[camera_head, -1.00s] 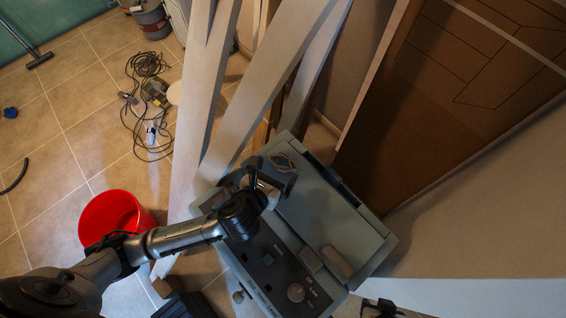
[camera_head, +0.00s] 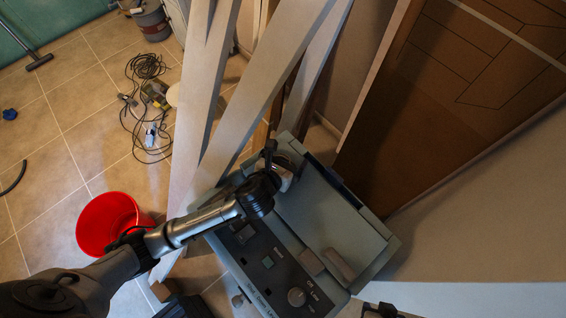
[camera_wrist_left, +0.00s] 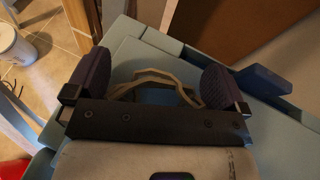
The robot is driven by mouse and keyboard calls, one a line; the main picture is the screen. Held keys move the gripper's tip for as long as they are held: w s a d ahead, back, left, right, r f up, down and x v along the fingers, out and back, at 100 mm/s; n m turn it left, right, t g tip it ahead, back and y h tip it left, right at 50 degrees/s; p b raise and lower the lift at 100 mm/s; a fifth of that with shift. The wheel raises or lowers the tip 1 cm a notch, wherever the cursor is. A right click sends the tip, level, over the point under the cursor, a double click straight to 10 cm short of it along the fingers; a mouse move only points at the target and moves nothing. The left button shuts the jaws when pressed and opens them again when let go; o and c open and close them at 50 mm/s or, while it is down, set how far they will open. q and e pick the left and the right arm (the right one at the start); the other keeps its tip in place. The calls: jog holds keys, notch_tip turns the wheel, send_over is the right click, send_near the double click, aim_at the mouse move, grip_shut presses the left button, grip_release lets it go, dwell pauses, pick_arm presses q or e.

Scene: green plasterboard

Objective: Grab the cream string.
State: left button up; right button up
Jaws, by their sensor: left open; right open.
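The cream string (camera_wrist_left: 155,73) is a looped strand on the flat top of a blue-grey machine (camera_head: 325,220). In the left wrist view it lies between the two dark fingers of my left gripper (camera_wrist_left: 157,74), with space on both sides. In the head view my left gripper (camera_head: 284,165) is over the far end of the machine's top and hides most of the string. It is open and empty. My right gripper (camera_head: 382,309) shows only partly at the bottom edge, away from the string.
Pale boards (camera_head: 252,100) lean close behind the machine. A red bucket (camera_head: 106,222) stands on the tiles to the left. A tangled dark cable (camera_head: 148,70) lies farther back. A brown panel (camera_head: 440,110) stands at the right.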

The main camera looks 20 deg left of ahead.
pick_arm(q)
jog(key=c, duration=0.7)
jog(key=shift+r, duration=0.1)
